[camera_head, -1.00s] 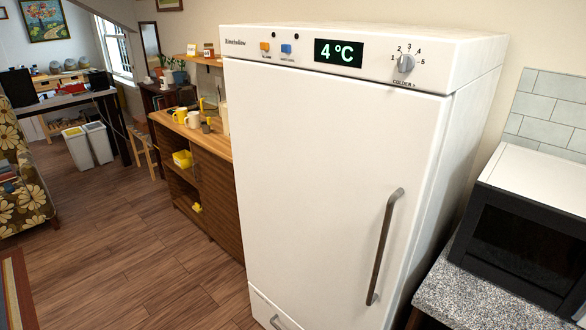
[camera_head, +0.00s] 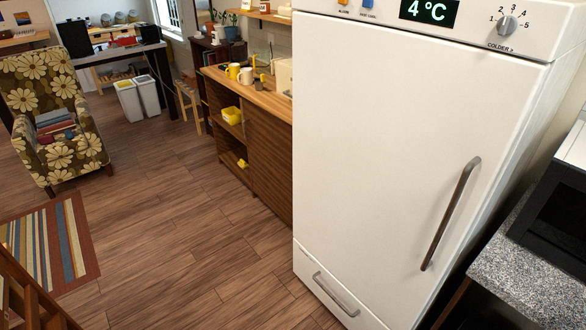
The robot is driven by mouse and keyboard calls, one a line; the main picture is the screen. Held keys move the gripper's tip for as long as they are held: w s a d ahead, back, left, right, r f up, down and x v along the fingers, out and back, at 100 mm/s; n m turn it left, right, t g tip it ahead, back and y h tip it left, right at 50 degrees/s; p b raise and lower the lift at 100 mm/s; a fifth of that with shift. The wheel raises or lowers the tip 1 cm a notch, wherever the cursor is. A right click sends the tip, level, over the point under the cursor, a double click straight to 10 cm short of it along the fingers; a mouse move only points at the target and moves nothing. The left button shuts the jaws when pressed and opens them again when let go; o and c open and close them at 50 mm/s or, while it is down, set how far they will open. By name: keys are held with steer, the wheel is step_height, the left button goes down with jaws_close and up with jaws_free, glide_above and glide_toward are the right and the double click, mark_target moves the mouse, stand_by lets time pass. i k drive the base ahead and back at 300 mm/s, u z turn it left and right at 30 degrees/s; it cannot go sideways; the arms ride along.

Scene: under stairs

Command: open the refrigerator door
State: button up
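The white refrigerator (camera_head: 390,150) stands right of the middle in the head view, and its large door is shut. A long grey vertical handle (camera_head: 450,213) runs along the right side of the door. Below the door is a shut drawer with its own slanting handle (camera_head: 336,294). A control panel at the top has a display (camera_head: 430,11) reading 4 °C and a dial (camera_head: 508,25). My gripper is not in view, and nothing touches the door or handle.
A wooden cabinet (camera_head: 266,152) with mugs on top stands left of the refrigerator. A speckled counter (camera_head: 505,283) with a black appliance (camera_head: 560,215) stands close on the right. A flowered armchair (camera_head: 45,95) and striped rug (camera_head: 50,245) are at left. The wooden floor (camera_head: 190,220) between is clear.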

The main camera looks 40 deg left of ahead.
mark_target(402, 138)
steer(key=u, duration=2.85)
steer(key=k, duration=0.9)
steer(key=z, duration=0.8)
